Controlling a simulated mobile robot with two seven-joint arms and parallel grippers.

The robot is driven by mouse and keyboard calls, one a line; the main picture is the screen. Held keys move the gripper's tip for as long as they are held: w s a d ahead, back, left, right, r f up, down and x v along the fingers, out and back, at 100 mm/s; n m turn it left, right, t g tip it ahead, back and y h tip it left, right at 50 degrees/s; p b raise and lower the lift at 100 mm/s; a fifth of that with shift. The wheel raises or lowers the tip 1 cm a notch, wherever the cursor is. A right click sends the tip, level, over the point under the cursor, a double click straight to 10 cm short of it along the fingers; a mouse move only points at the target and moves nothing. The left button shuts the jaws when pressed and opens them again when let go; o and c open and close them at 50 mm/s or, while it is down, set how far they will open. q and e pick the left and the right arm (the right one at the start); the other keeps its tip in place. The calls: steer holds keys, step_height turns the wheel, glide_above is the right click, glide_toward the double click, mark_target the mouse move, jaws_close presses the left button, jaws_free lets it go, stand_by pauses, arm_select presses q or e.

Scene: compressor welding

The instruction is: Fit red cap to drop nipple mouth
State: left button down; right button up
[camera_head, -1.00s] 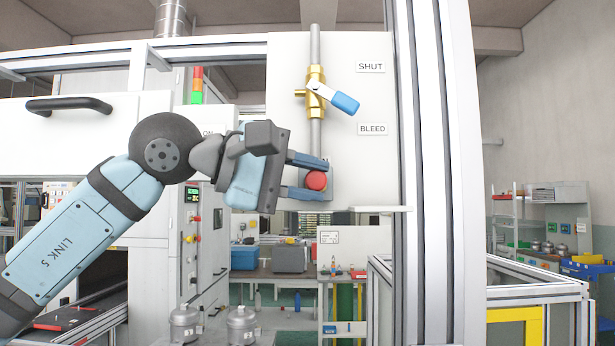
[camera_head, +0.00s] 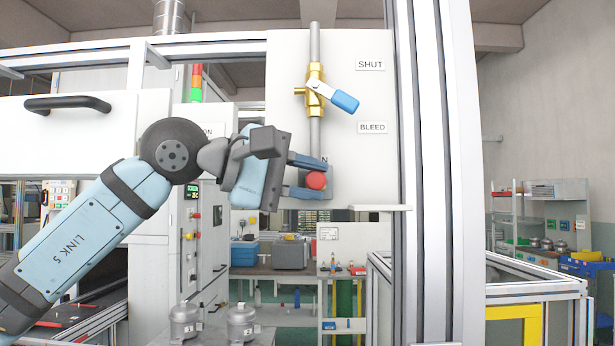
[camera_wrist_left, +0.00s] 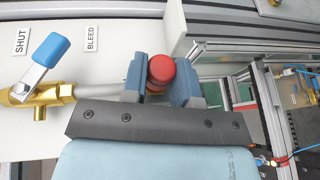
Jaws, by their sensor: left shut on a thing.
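The red cap (camera_head: 316,180) is between the fingers of my left gripper (camera_head: 312,178), which is shut on it. It also shows between the blue-grey fingers in the left wrist view (camera_wrist_left: 160,70). The grey drop nipple pipe (camera_head: 315,132) hangs straight down from the brass valve (camera_head: 315,88) on the white panel. Its lower end is hidden behind the upper finger, close above the cap. I cannot tell whether cap and mouth touch. The valve has a blue-gripped lever (camera_head: 344,101), slanting down to the right. My right gripper is not in view.
The white panel (camera_head: 365,165) with SHUT and BLEED labels stands behind the pipe. A pale ledge (camera_head: 380,208) sticks out below right of the cap. A tall aluminium post (camera_head: 430,170) stands right of the panel.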

arm_select(q)
steer(key=shift+w, duration=0.35)
stand_by(0.6)
steer(key=c, duration=0.8)
jaws_free()
steer(key=shift+w, duration=0.1)
steer(key=shift+a, duration=0.1)
steer(key=b+v, duration=0.1)
steer(key=v, duration=1.2)
steer(key=shift+a+b, duration=0.3)
steer(key=shift+b, duration=0.05)
